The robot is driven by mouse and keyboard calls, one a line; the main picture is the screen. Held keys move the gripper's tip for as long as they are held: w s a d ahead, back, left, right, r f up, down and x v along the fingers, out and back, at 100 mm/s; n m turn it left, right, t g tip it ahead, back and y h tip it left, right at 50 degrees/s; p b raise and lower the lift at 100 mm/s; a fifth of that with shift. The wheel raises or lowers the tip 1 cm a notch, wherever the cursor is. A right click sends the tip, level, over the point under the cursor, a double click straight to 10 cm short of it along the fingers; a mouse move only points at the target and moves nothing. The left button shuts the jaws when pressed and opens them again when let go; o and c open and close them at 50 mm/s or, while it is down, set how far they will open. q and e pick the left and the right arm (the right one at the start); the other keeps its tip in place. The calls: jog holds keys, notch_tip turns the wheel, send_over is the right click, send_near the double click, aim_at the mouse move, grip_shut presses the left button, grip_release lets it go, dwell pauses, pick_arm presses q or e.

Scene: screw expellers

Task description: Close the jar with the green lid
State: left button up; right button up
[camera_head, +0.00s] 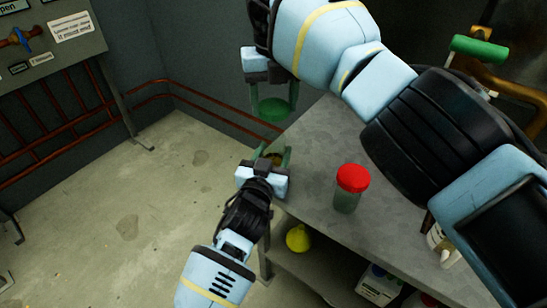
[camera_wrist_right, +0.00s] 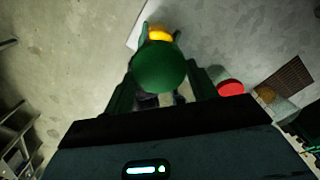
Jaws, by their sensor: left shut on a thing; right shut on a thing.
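The green lid (camera_head: 273,109) is between the fingers of my right gripper (camera_head: 274,103), which is shut on it and points down. In the right wrist view the lid (camera_wrist_right: 160,68) is a round dark-green disc between the fingers. My left gripper (camera_head: 272,158) is shut on an open jar (camera_head: 275,159) by the table's left edge. Brownish contents show at the jar's mouth; most of its body is hidden by the gripper. The lid is above the jar, with a visible gap between them.
A jar with a red lid (camera_head: 352,180) stands on the grey table (camera_head: 318,143). A yellow object (camera_head: 298,238) and a white container (camera_head: 379,285) are on the lower shelf. A white bottle (camera_head: 441,244) is partly hidden by my right arm.

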aim_at(274, 120)
pick_arm(q)
jog(key=c, duration=0.4)
jog(key=shift+c, duration=0.2)
pick_arm(e)
jog(key=shift+f, duration=2.55)
jog(key=shift+f, duration=0.9)
jog(key=shift+f, duration=0.55)
